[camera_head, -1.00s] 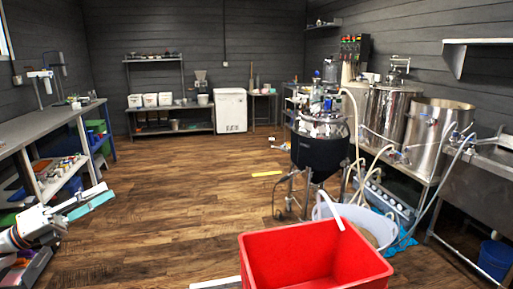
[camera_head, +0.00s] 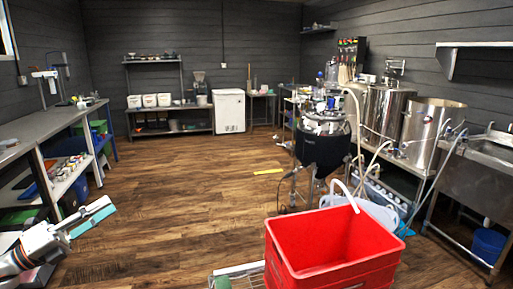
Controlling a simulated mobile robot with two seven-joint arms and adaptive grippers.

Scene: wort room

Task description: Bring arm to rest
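My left gripper (camera_head: 95,214) reaches in from the lower left, above the wooden floor. Its light grey and teal finger parts point up and to the right. They overlap in this view, so I cannot tell the gap between them. Nothing clearly separate shows in its grasp. My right gripper does not show.
A red crate (camera_head: 330,250) is close in front, with a metal rack (camera_head: 247,268) at its left. A dark kettle (camera_head: 322,155) on legs stands behind it. A workbench (camera_head: 45,128) lines the left wall; steel tanks (camera_head: 430,130) stand right.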

